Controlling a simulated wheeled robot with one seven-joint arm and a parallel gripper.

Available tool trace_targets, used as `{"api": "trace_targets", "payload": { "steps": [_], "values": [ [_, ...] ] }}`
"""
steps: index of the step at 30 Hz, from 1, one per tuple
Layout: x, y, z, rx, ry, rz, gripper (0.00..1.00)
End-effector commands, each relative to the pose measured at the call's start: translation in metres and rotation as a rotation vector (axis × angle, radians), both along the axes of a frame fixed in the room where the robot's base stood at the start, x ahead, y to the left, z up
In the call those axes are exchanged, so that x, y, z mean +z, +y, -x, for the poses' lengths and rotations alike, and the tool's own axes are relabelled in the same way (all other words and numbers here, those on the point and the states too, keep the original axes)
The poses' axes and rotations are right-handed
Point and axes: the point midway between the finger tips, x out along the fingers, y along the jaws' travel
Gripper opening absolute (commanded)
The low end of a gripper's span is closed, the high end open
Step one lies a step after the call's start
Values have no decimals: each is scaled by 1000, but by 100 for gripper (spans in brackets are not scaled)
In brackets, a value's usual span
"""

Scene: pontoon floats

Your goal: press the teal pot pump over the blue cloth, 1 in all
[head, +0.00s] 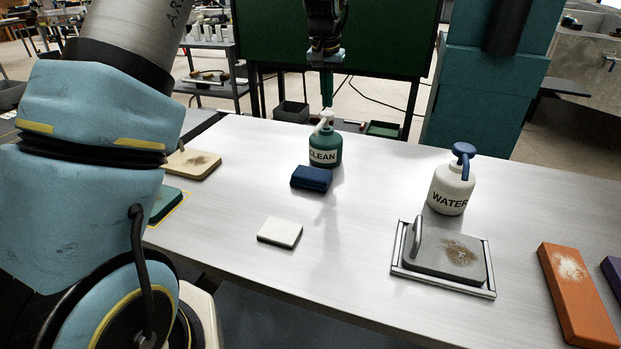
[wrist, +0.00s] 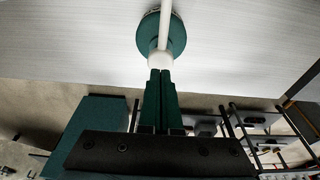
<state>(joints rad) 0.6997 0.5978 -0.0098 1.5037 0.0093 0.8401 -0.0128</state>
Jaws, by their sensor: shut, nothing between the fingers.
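The teal pot (head: 325,150) marked CLEAN stands upright at the back of the table, with a white pump on top. The blue cloth (head: 311,178) lies folded on the table just in front of it, under the side the spout points to. My gripper (head: 327,103) is shut and points down at the white pump head; its fingertips are at or just above it, and I cannot tell if they touch. In the wrist view the shut fingers (wrist: 160,75) end at the white pump top, with the teal pot (wrist: 176,36) beyond.
A white pot (head: 452,189) marked WATER with a blue pump stands to the right. A grey plate with a handle (head: 430,262) lies in a metal frame. A white block (head: 280,232), a tan board (head: 193,164) and an orange block (head: 577,290) lie around.

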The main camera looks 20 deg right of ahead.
Motion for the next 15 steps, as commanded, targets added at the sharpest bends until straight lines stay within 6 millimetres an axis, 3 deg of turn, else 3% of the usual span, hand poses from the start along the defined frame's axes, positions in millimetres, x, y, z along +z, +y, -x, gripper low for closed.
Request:
{"api": "trace_targets", "payload": {
  "steps": [15],
  "values": [
    [-7, 0, 0, 0, 1, -1, 0]
  ]
}}
